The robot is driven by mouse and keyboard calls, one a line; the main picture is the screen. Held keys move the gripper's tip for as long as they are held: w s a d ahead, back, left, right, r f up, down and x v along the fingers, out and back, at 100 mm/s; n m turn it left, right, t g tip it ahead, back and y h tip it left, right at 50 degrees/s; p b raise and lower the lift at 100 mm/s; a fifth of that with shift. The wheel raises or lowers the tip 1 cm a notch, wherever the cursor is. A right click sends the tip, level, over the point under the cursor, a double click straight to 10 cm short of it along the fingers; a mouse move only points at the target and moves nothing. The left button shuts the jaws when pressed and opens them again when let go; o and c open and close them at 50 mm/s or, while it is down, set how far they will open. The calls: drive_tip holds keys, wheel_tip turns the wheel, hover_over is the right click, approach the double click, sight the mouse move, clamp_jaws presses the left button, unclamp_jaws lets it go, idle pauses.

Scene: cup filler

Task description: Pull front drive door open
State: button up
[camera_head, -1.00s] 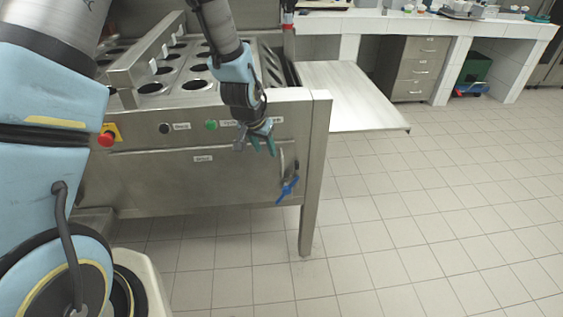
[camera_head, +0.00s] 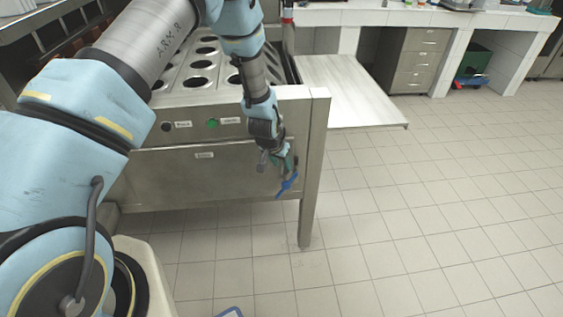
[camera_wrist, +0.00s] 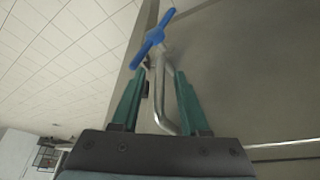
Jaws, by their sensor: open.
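The front drive door (camera_head: 190,172) is the flat steel panel on the front of the cup filler, and it looks shut. It also shows in the wrist view (camera_wrist: 250,75). A metal bar handle (camera_wrist: 160,95) and a blue lever (camera_wrist: 152,38) sit near the door's right end; the blue lever also shows in the head view (camera_head: 287,185). My gripper (camera_head: 279,165) is in front of the door's right end. In the wrist view its green fingers (camera_wrist: 157,88) are open, one on each side of the metal handle. Contact with the handle cannot be told.
The filler's steel leg (camera_head: 312,175) stands just right of the gripper. A pale side table (camera_head: 350,95) juts out behind it. Tiled floor (camera_head: 420,220) in front and to the right is clear. A blue-edged object (camera_head: 230,313) shows at the bottom edge.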

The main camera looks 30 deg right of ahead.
drive_tip(key=shift+d+f, duration=0.1)
drive_tip(key=shift+f, duration=0.15)
drive_tip(key=shift+c, duration=0.3)
clamp_jaws()
idle(1.0)
